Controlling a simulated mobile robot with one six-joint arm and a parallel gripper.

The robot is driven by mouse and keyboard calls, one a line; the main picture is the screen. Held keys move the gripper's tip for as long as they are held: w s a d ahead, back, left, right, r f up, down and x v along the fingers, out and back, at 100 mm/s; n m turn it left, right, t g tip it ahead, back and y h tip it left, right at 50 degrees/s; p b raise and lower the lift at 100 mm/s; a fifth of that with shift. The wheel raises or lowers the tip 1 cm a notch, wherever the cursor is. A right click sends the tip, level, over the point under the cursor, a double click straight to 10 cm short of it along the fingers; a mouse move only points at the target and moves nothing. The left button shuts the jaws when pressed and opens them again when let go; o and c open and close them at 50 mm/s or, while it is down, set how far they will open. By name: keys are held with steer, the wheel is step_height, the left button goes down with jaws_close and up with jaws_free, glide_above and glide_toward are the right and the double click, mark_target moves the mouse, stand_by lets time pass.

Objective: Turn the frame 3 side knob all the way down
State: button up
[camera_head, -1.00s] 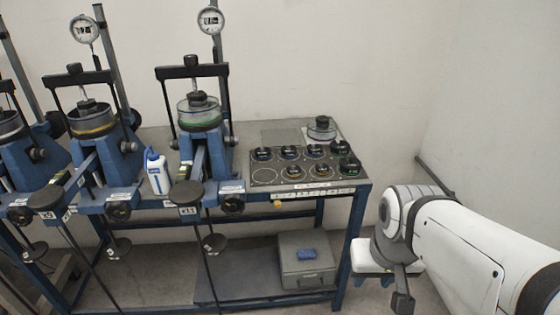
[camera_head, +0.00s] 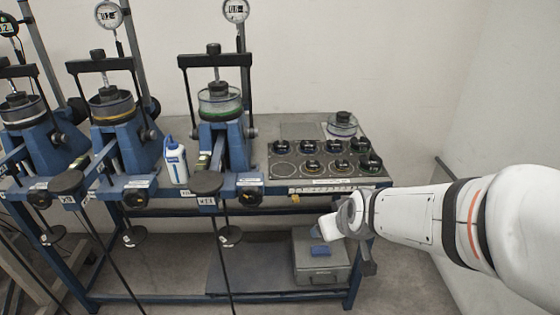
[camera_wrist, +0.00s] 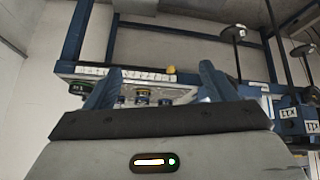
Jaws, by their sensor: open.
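Three blue lever frames stand on the bench: a right one (camera_head: 224,140), a middle one (camera_head: 118,148) and a left one (camera_head: 40,140). Their number tags are too small to read surely, so I cannot tell which is frame 3. Small dark knobs show on the side of the right frame (camera_head: 251,132) and the middle frame (camera_head: 149,135). Larger black round knobs sit at the front of the right frame (camera_head: 250,197) and middle frame (camera_head: 136,199). My gripper (camera_wrist: 158,88) is open and empty, its two blue-grey fingers apart, in front of the bench's right end.
A dark panel (camera_head: 284,172) with several black-topped containers lies at the bench's right end. A white bottle (camera_head: 176,163) stands between two frames. Hanging rods and discs (camera_head: 230,236) obstruct the bench front. A grey box (camera_head: 320,268) sits on the lower shelf.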

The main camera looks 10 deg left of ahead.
steer(key=shift+o, duration=0.2)
steer(key=w+a+f+n+t, duration=0.2)
steer(key=w+a, duration=0.2)
steer(key=a, duration=0.3)
steer(key=shift+w+a+f+n+y, duration=0.2)
steer(key=shift+w+f+n+y, duration=0.2)
steer(key=n+t+b, duration=0.2)
steer(key=n+t, duration=0.6)
steer(key=t, duration=0.1)
glide_toward(251, 199)
steer(key=w, duration=0.2)
steer(key=shift+y, duration=0.3)
steer(key=p+x, duration=0.2)
steer(key=x, duration=0.6)
steer(key=shift+w+a, duration=0.1)
steer(key=shift+w, duration=0.1)
steer(key=shift+w+f, duration=0.1)
steer(key=shift+w, duration=0.1)
steer(key=shift+c, duration=0.3)
steer(key=shift+s, duration=0.1)
steer(key=c, duration=1.2)
